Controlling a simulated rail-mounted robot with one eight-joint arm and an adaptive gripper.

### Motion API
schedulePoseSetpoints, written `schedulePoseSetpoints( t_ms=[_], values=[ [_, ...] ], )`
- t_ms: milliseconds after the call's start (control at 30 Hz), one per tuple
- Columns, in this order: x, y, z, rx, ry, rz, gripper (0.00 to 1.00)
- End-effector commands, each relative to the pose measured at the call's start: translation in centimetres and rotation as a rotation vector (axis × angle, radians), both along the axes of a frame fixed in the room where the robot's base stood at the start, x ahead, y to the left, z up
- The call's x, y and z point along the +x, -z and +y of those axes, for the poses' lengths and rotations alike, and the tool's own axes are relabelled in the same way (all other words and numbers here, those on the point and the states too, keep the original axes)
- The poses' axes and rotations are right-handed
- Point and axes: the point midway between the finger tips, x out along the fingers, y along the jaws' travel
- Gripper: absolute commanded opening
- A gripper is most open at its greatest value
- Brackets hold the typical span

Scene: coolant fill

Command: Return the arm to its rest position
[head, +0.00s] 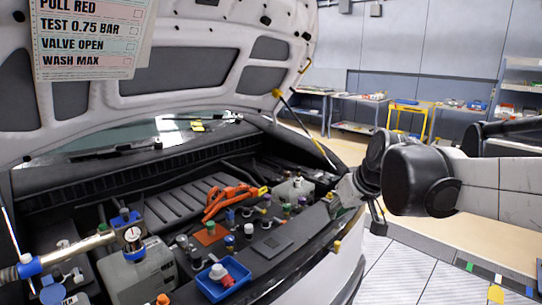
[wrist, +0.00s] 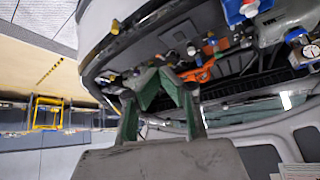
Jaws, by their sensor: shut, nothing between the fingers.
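My gripper (head: 336,204) is at the right front edge of the open engine bay in the head view, with my arm reaching in from the right. It appears close to the bay's edge; whether it touches anything cannot be told. In the wrist view, which is upside down, my gripper (wrist: 158,84) shows its green-padded fingers close together with nothing held. Beyond the fingers lie the engine bay's caps and an orange cable (wrist: 198,72). The orange cable also shows in the head view (head: 230,200).
The raised hood (head: 200,60) hangs over the bay, with an instruction sheet (head: 90,38) at upper left. A blue tray (head: 222,290) with small parts and a pressure gauge (head: 133,234) sit in the bay. Open tiled floor (head: 400,270) lies right of the car.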

Motion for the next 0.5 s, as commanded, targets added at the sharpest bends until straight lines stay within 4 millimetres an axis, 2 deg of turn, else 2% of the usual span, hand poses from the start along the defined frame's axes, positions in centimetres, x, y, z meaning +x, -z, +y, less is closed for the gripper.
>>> schedulePoseSetpoints(
  t_ms=[33,100,267,500],
  values=[
    [-1.8,0.0,-0.2,-0.002,0.019,0.002,0.00],
    [-4.0,0.2,-0.5,-0.006,0.051,0.005,0.00],
    [-8.9,0.9,-1.4,-0.014,0.121,0.009,0.00],
    [-15.8,3.1,-2.7,-0.022,0.226,0.006,0.00]
  ],
)
